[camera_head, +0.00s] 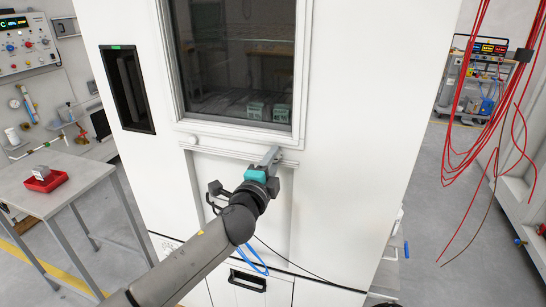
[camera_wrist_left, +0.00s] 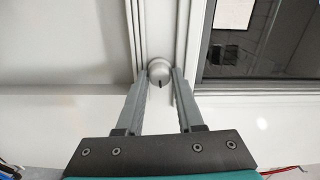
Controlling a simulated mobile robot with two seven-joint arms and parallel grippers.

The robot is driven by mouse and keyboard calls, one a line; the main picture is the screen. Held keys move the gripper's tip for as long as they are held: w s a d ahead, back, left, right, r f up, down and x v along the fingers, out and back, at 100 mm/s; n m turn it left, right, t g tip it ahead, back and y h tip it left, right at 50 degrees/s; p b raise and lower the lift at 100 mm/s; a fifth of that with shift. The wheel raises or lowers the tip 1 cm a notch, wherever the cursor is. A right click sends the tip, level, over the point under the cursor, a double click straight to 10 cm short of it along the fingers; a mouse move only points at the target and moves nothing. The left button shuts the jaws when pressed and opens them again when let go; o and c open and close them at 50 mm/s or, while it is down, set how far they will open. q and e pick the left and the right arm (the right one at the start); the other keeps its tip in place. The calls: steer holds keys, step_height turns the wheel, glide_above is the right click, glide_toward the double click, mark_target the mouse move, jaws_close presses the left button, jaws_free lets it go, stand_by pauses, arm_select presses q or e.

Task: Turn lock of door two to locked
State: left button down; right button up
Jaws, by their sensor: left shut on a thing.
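The white chamber door (camera_head: 345,130) with a dark window (camera_head: 240,55) fills the middle of the head view. In the left wrist view a small round grey lock knob (camera_wrist_left: 159,70) with a dark mark sits on the frame beside the window. The mark points down in that picture. My left gripper (camera_head: 273,155) reaches the frame just below the window. In the left wrist view my left gripper (camera_wrist_left: 160,78) is shut on the knob, one finger on each side. The gripper hides the knob in the head view. My right gripper is not in view.
A similar round knob (camera_head: 192,140) sits at the window's lower left. A dark recessed handle (camera_head: 127,90) is on the left of the chamber. A table (camera_head: 75,185) with a red tray (camera_head: 43,184) stands left. Red cables (camera_head: 480,120) hang at right.

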arm_select(q)
steer(key=shift+m, duration=0.6)
steer(key=c, duration=0.6)
jaws_free()
steer(key=shift+o, duration=0.2)
steer(key=v, duration=1.5)
